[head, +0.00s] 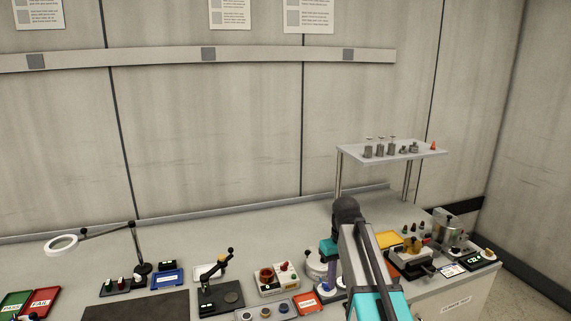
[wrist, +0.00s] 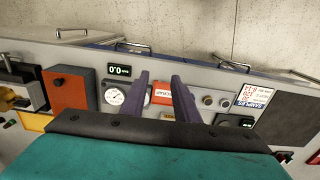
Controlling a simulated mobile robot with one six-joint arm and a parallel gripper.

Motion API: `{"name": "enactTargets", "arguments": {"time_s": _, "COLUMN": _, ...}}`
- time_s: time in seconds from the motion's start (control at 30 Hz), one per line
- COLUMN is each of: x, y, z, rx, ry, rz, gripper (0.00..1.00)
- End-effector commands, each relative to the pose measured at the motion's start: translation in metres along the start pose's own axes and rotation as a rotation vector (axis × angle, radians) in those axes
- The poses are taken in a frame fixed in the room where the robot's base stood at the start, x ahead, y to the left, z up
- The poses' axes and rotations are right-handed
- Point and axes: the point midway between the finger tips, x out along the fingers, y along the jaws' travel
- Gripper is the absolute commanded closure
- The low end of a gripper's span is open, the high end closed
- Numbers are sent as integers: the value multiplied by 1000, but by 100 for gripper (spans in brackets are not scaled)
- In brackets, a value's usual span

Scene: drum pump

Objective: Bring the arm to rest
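My arm (head: 362,255) rises from the bottom of the head view, right of centre, over the bench. In the wrist view my gripper (wrist: 159,80) shows two purple fingers standing apart, with nothing held between them. Through the gap a red and white label (wrist: 162,94) shows on equipment beyond the fingers. In the head view a purple part shows left of my arm, but the fingertips cannot be made out clearly.
The bench carries a ring lamp (head: 62,244), a blue tray (head: 167,278), a black lever stand (head: 212,290) and a yellow tray (head: 389,240). A raised shelf (head: 400,152) with several small parts stands behind my arm. Bare bench lies along the wall at the left.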

Motion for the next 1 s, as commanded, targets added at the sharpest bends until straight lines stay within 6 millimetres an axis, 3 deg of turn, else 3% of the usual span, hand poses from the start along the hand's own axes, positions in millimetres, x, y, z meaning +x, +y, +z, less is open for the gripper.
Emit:
{"name": "enactTargets", "arguments": {"time_s": 0.33, "x": 44, "y": -1, "z": 7, "rx": 2, "ry": -43, "rz": -14, "gripper": 72}}
{"name": "enactTargets", "arguments": {"time_s": 0.57, "x": 87, "y": -4, "z": 18, "rx": 3, "ry": -91, "rz": -31, "gripper": 72}}
{"name": "enactTargets", "arguments": {"time_s": 1.0, "x": 227, "y": -22, "z": 77, "rx": 5, "ry": -251, "rz": -85, "gripper": 72}}
